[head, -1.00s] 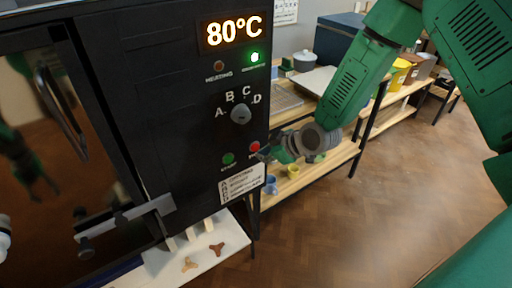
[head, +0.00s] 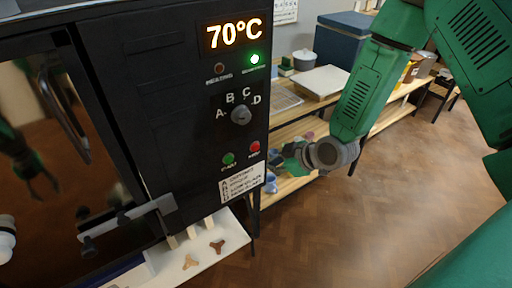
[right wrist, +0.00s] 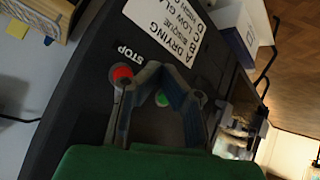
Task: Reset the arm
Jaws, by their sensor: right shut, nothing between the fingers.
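My right gripper (head: 282,158) is just right of the black kiln's front panel (head: 165,100), at about the height of the buttons. In the right wrist view its fingers (right wrist: 160,70) meet at the tips and hold nothing. The red stop button (head: 255,146) and green start button (head: 229,158) are uncovered in the head view. The red button (right wrist: 122,73) also shows beside the fingers in the wrist view, and the green one (right wrist: 161,98) between them. My left gripper is not directly in view; a dark gripper reflection shows in the kiln door.
The display (head: 234,34) reads 70°C; the green lamp (head: 255,58) is lit. The dial (head: 241,115) sits below, among letters A to D. Wooden shelving (head: 300,186) stands behind my right gripper. Small three-armed pieces (head: 217,246) lie on a white surface below. The floor at right is clear.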

